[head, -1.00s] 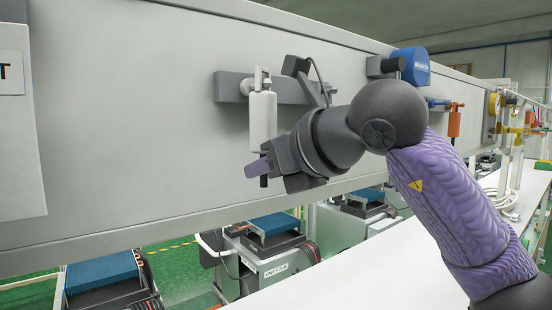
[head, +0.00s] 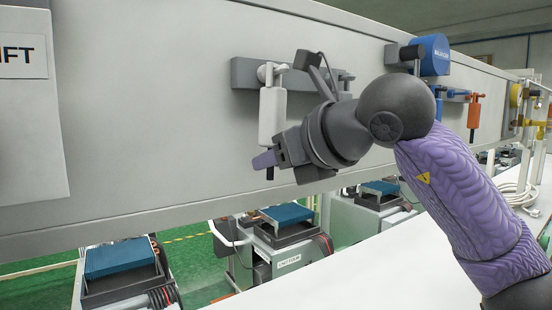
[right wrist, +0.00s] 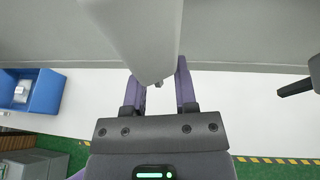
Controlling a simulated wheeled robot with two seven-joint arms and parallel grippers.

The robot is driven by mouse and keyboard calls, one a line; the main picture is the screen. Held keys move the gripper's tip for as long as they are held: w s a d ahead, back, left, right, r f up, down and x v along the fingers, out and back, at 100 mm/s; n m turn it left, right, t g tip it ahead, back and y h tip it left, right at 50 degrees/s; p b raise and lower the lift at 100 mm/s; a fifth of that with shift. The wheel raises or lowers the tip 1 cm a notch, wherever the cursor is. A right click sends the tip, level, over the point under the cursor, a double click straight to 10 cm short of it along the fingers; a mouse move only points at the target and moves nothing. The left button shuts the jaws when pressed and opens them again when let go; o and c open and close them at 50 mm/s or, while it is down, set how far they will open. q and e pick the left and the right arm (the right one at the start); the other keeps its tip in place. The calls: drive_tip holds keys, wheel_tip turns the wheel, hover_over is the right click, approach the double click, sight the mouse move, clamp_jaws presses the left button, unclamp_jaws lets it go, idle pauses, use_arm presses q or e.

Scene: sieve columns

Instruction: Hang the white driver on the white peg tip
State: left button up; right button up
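The white driver (head: 272,115) hangs upright below the white peg tip (head: 270,72) on a dark grey bar on the wall, its dark bit pointing down. My right gripper (head: 266,160) is at the lower end of the driver, coming from the right. In the right wrist view the pale driver body (right wrist: 138,35) reaches down over the gap between the two purple fingers (right wrist: 160,88). The fingers stand apart, with a clear gap at the right finger; the left one is partly hidden by the driver. My left gripper is not in view.
Right of the bar a blue balancer reel (head: 430,55) sticks out from the wall, with an orange driver (head: 473,112) hanging beyond it. A long white table (head: 375,270) lies below right. Machines with blue tops (head: 288,213) stand below the wall panel.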

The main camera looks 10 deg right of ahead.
drive_tip(key=shift+o, duration=0.8)
drive_tip(key=shift+s, duration=0.1)
drive_tip(key=b+v, duration=0.3)
drive_tip(key=v, duration=0.6)
drive_tip(key=shift+s+d+r+b, duration=0.2)
drive_tip(key=shift+b, duration=0.2)
